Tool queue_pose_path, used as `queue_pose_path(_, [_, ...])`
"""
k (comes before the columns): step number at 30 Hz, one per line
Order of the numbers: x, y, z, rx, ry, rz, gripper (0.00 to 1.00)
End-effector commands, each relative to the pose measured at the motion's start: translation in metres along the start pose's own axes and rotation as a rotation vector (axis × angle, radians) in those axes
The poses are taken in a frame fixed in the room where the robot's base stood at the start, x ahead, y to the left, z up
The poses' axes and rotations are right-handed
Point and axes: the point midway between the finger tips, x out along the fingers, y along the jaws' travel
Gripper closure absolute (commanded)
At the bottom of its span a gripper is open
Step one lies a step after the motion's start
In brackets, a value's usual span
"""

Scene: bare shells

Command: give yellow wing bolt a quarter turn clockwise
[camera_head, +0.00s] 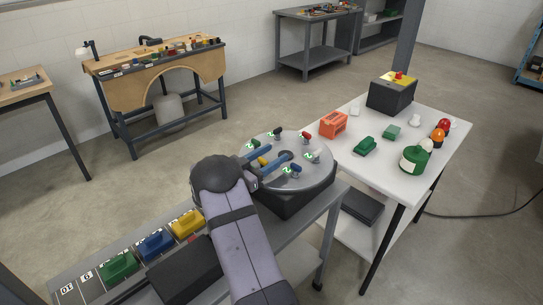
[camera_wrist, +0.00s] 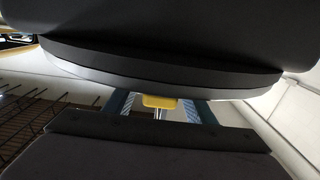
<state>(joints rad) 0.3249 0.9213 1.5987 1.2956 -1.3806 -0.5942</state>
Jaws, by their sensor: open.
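The yellow wing bolt (camera_head: 262,161) is on the round grey plate (camera_head: 318,175), towards its left side. My gripper (camera_head: 269,158) is open over the plate, with one blue finger on each side of the yellow wing bolt. In the wrist view the yellow wing bolt (camera_wrist: 160,102) shows between the two fingers of my gripper (camera_wrist: 160,107), with a gap on both sides. Its shaft is partly visible. I cannot tell the exact angle of its wings.
A white table (camera_head: 385,180) with assorted parts stands right. Coloured blocks (camera_head: 157,243) lie at the front left.

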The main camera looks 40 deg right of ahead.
Motion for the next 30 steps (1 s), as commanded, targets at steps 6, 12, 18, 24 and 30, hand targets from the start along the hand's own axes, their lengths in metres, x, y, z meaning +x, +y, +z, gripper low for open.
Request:
queue_pose_path(6, [-0.010, -0.001, 0.002, 0.000, -0.001, -0.002, 0.50])
queue_pose_path(12, [-0.036, -0.001, 0.002, 0.000, 0.000, -0.004, 0.50])
queue_pose_path(18, [-0.061, -0.001, 0.001, 0.000, 0.000, -0.002, 0.50])
queue_pose_path(24, [-0.073, 0.000, 0.000, 0.001, 0.000, -0.001, 0.50])
queue_pose_path(30, [-0.073, 0.000, 0.000, 0.000, 0.000, 0.001, 0.50])
